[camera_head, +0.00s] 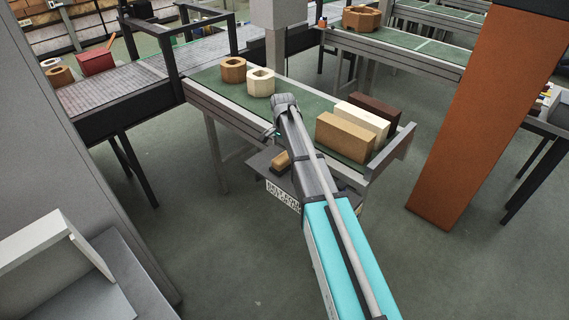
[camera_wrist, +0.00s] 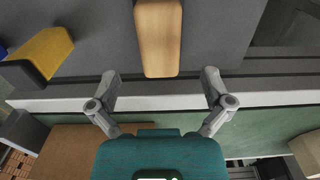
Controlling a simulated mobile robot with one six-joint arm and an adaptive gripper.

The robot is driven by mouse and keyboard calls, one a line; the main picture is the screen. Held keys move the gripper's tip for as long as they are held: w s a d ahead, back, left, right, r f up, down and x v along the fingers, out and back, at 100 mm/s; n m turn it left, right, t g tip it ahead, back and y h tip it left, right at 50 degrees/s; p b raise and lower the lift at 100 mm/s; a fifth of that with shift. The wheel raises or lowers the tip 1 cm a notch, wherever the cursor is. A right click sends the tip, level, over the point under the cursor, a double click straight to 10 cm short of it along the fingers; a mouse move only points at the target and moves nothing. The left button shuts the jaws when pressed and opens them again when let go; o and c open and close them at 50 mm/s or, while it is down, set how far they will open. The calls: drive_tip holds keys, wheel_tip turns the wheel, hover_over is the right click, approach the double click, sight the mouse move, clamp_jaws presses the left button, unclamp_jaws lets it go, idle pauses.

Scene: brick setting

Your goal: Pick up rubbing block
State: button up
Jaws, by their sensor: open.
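A light wooden block, likely the rubbing block (camera_wrist: 158,38), lies on a dark grey surface, between and just beyond my fingertips in the wrist view. A small tan block (camera_head: 280,160) shows on the low grey shelf in the head view and seems to be the same one. My gripper (camera_wrist: 160,76) is open, its two fingers spread wider than the block, with nothing between them. In the head view my arm's end is over the near edge of the green bench, and my arm hides part of the shelf.
A yellow and dark object (camera_wrist: 45,54) lies left of the block. The green bench (camera_head: 222,88) carries a tan brick (camera_head: 345,137), a white brick (camera_head: 365,120), a dark brown brick (camera_head: 378,108) and two hollow blocks. An orange-brown pillar (camera_head: 480,110) stands right. Open floor lies in front.

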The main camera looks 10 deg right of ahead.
sight(283, 156)
drive_tip(key=shift+f+b, duration=2.5)
drive_tip(key=shift+f, duration=0.1)
drive_tip(key=c, duration=1.3)
drive_tip(key=shift+w+r, duration=0.1)
drive_tip(key=shift+r, duration=0.1)
drive_tip(key=shift+c, duration=0.2)
wheel_tip(283, 156, up, 2)
drive_tip(key=p, duration=0.2)
drive_tip(key=shift+r+p, duration=0.1)
drive_tip(key=shift+p, duration=0.2)
drive_tip(key=s+r+p, duration=1)
drive_tip(key=s, duration=0.4)
drive_tip(key=shift+r, duration=0.2)
